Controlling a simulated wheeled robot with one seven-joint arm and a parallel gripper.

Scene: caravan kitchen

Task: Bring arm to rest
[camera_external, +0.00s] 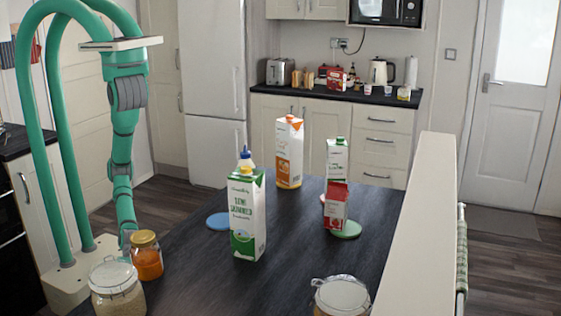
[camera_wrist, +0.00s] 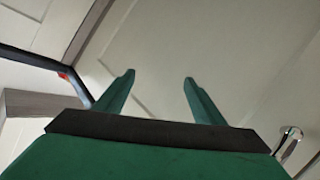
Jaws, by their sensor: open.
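My gripper (camera_wrist: 158,76) shows in the wrist view with its two green fingers apart and nothing between them. Pale panelled door or cabinet fronts (camera_wrist: 150,50) fill the view beyond the fingers, with no visible contact. In the external view my green arm (camera_external: 125,130) stands at the left, beside the dark table (camera_external: 180,265). I cannot clearly make out the gripper in that view.
The table holds a green-and-white carton (camera_external: 247,220), an orange-and-white carton (camera_external: 289,155), a red carton (camera_external: 335,205), an orange jar (camera_external: 147,262) and other jars. A pale partition (camera_external: 420,220) borders its right side. A metal handle (camera_wrist: 287,142) shows in the wrist view.

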